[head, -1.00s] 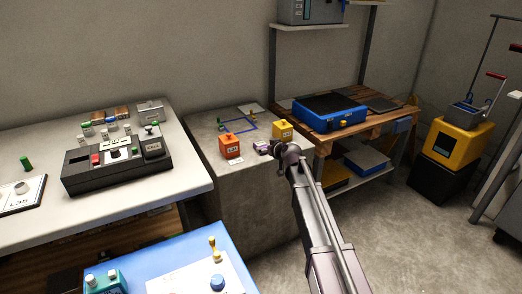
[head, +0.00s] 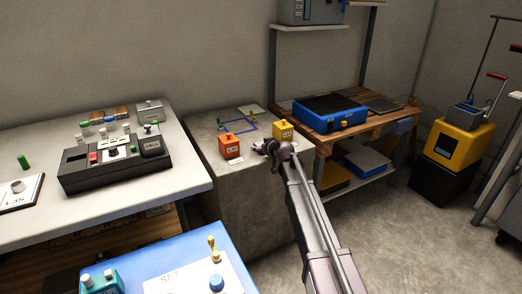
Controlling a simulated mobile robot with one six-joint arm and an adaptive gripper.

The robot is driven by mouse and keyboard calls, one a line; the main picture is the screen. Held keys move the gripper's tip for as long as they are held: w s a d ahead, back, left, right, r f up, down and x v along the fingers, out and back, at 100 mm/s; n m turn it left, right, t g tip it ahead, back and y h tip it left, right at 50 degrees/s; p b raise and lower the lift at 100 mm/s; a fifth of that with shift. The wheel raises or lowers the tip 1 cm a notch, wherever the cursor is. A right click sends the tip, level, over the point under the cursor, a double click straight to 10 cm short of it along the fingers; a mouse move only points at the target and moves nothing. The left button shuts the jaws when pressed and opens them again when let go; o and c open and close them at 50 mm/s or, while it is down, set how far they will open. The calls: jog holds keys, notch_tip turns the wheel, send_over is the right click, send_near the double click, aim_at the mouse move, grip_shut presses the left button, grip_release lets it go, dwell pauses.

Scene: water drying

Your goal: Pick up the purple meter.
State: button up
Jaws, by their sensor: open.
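My gripper (head: 268,149) is at the end of my arm, above the right front part of the grey concrete block (head: 245,205). It is small and dark here, and its fingers are hard to make out. I cannot clearly see a purple meter; the gripper covers the spot between and in front of the orange meter (head: 231,151) and the yellow meter (head: 283,131). A small pale patch shows just left of the gripper, too small to identify. I see nothing held.
A blue outlined square (head: 240,126) lies on the block's top behind the meters. A white bench (head: 180,190) with a black device (head: 115,163) is at left. A blue table (head: 185,245) is in front.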

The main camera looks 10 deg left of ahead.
dwell(0.4)
jog(key=c, duration=1.1)
jog(key=shift+r, duration=0.15)
jog(key=shift+c, duration=0.2)
notch_tip(320, 180, up, 3)
jog(key=p, duration=0.3)
jog(key=shift+r+p, duration=0.2)
jog(key=shift+p, duration=0.15)
jog(key=s+d+r+p, duration=0.1)
jog(key=s, duration=1.5)
jog(key=shift+r, duration=0.2)
